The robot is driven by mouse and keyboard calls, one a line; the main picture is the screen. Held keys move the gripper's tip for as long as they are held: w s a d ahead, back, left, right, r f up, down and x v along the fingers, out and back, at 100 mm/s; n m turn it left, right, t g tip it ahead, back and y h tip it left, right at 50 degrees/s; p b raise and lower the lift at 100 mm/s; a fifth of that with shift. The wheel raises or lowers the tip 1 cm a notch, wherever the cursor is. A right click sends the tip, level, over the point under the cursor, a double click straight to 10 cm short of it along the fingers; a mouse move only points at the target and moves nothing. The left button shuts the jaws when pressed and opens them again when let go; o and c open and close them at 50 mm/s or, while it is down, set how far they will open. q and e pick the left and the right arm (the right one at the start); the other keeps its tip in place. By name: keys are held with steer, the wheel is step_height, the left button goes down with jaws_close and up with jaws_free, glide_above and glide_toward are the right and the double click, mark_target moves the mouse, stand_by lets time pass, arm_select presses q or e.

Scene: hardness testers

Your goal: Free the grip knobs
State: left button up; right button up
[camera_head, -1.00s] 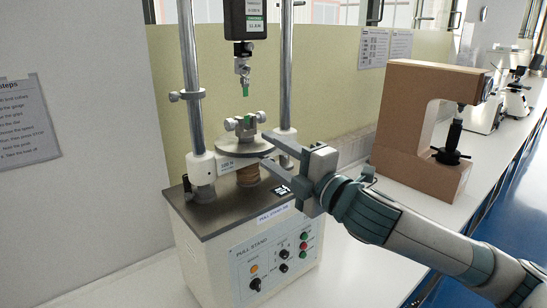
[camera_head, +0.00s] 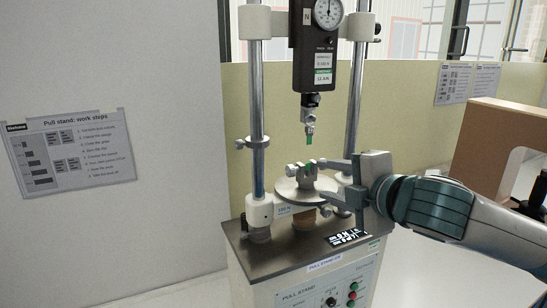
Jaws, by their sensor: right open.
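The pull stand (camera_head: 300,262) stands in the middle with a round plate (camera_head: 296,193). The lower grip (camera_head: 303,179) sits on the plate and holds a short green piece (camera_head: 309,163). Its left knob (camera_head: 290,170) shows; its right side is partly covered by my gripper finger. The upper grip (camera_head: 310,101) hangs under the force gauge (camera_head: 318,50) and holds another green piece (camera_head: 309,131), apart from the lower one. My right gripper (camera_head: 323,181) is open, its fingers at the right side of the lower grip; contact is unclear. My left gripper is out of view.
Two steel columns (camera_head: 257,120) flank the grips, with a small clamp knob (camera_head: 240,144) on the left one. A work steps sheet (camera_head: 70,150) hangs on the left wall. The white bench (camera_head: 405,270) is clear beside the stand.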

mark_target(293, 171)
steer(key=p+x, duration=0.6)
steer(key=x, duration=0.9)
steer(key=shift+w+a+p, duration=0.25)
steer(key=shift+p, duration=0.1)
steer(key=shift+x, duration=0.9)
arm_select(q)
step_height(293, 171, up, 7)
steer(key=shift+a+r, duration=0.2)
arm_select(e)
steer(key=shift+f, duration=0.15)
steer(key=shift+s, duration=0.1)
